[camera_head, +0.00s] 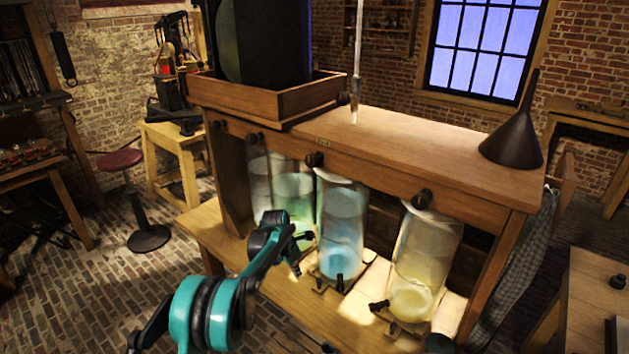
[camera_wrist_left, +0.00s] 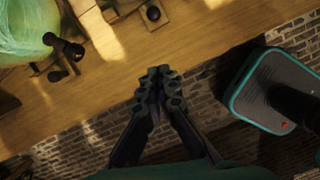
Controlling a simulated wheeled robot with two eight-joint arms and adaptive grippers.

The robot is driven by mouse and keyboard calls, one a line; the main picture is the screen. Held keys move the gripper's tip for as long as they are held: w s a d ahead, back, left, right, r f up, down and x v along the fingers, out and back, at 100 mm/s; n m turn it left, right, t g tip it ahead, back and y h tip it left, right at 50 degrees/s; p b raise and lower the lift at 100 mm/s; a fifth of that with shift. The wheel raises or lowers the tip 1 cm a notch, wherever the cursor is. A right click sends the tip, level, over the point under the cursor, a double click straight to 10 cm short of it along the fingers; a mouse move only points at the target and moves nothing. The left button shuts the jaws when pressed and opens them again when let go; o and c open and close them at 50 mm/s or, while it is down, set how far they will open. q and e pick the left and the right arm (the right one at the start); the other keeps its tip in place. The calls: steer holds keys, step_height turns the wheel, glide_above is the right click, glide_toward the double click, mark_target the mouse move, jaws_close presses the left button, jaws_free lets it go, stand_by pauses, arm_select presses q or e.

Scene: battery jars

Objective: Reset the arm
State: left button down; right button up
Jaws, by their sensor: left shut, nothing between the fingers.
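My left arm comes in from the lower left in the head view. Its left gripper (camera_head: 297,262) is in front of the lower shelf (camera_head: 215,240), near the green jar (camera_head: 293,195). In the left wrist view the left gripper (camera_wrist_left: 158,88) is shut and empty, its fingers together over the shelf's front edge. The green jar (camera_wrist_left: 25,30) shows at the upper left there, with a black tap (camera_wrist_left: 65,48) beside it. A blue jar (camera_head: 342,225) and a yellow jar (camera_head: 425,260) stand farther right in the head view. My right gripper does not show.
The wooden bench top (camera_head: 420,150) carries a dark funnel (camera_head: 513,130) and a wooden tray (camera_head: 262,103). A stool (camera_head: 125,162) stands at the left on the brick floor (camera_head: 115,280). A small table (camera_head: 595,290) is at the right. Open floor lies at the lower left.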

arm_select(q)
steer(key=s+a+r+m+t+y, duration=0.1)
steer(key=s+a+r+m+t, duration=0.3)
steer(key=s+r+m, duration=1.15)
steer(key=s+a+m, duration=0.2)
steer(key=s+m, duration=0.3)
steer(key=s, duration=0.6)
steer(key=s+a+m+t+y, duration=0.1)
steer(key=s+a+m, duration=0.2)
steer(key=s, duration=0.9)
steer(key=shift+s+f+m, duration=0.15)
steer(key=shift+s+m, duration=0.15)
steer(key=shift+m, duration=0.75)
